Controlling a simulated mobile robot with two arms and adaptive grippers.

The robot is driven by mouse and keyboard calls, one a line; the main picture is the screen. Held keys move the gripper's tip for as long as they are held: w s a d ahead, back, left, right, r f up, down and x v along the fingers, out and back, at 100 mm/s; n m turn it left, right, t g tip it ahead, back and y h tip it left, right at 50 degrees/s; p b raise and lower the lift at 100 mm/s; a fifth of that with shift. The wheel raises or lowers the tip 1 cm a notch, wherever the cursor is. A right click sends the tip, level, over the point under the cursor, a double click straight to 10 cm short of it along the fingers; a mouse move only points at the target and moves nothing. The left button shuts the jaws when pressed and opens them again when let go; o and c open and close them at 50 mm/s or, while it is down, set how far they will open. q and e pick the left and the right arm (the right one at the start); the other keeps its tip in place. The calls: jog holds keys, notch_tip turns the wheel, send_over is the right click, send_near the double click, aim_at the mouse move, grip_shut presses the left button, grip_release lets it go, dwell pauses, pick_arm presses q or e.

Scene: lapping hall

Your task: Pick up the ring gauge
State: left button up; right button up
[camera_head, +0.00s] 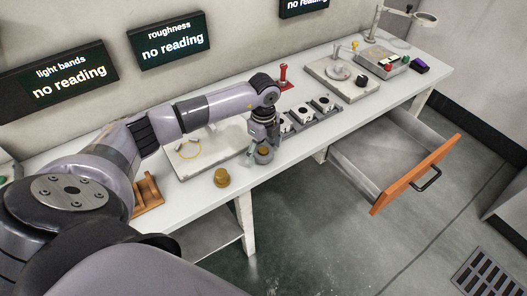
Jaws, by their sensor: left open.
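My left arm reaches in from the left, and my left gripper (263,152) points down over the front part of the bench, open. Its fingers are small and dark in the picture. A short brass-coloured cylinder (222,177) stands near the front edge, left of the gripper. My right gripper is not in view.
A grey rack (313,124) with several white-topped pieces and a red stand (283,77) are right of the gripper. A wooden block (148,195) is at left. An orange-fronted drawer (412,176) stands open below the bench. A plate with a disc (340,72) lies farther right.

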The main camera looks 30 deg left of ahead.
pick_arm(q)
jog(key=c, duration=1.4)
jog(key=shift+r, duration=0.1)
